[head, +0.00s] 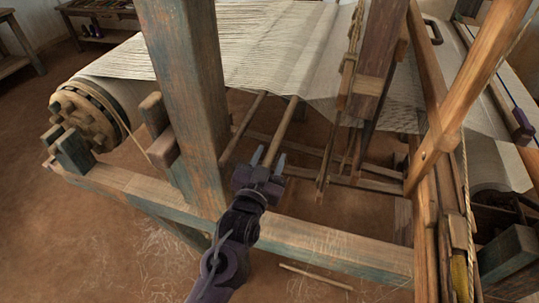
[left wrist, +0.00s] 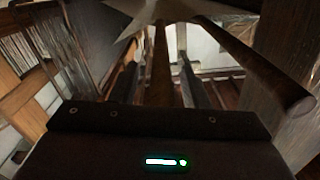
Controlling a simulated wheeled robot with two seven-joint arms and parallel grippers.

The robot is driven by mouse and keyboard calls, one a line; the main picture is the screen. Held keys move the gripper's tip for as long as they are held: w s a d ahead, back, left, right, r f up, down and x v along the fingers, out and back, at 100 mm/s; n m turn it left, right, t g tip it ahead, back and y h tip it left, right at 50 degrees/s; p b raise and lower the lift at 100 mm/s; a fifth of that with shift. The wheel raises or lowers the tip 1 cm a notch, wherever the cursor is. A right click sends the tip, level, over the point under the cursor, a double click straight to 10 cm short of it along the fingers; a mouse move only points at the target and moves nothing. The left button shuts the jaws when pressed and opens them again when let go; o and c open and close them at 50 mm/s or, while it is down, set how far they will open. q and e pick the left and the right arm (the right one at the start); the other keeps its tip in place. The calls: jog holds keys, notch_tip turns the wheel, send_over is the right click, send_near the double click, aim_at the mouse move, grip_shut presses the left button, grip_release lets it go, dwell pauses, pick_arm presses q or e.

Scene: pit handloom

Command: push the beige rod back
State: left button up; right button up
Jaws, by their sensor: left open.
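A beige rod (head: 284,125) slants down toward me from under the woven cloth, beneath the loom. My left gripper (head: 268,158) is open at its near end, with one finger on each side of it. In the left wrist view the rod (left wrist: 161,72) runs between the two fingers of the gripper (left wrist: 160,85), with gaps on both sides. I cannot tell whether the rod's end touches the palm. A second, similar rod (head: 243,130) lies to its left, and its round end shows at the right of the left wrist view (left wrist: 292,100). My right gripper is not in view.
A thick loom post (head: 190,90) stands left of my gripper. A long lower beam (head: 320,243) crosses in front, under my arm. Thin wooden bars (head: 324,165) hang to the right. A loose stick (head: 316,277) lies on the floor. The woven cloth (head: 240,55) is overhead.

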pick_arm(q)
jog(key=shift+w, duration=0.15)
jog(key=c, duration=0.7)
jog(key=shift+c, duration=0.9)
grip_shut()
jog(key=a, duration=0.1)
jog(key=w+a, duration=0.1)
jog(key=a, duration=0.1)
jog(key=a+p, duration=0.1)
jog(key=a, duration=0.1)
jog(key=shift+w, duration=0.3)
jog(key=o, duration=0.9)
grip_release()
jog(key=shift+a, duration=0.15)
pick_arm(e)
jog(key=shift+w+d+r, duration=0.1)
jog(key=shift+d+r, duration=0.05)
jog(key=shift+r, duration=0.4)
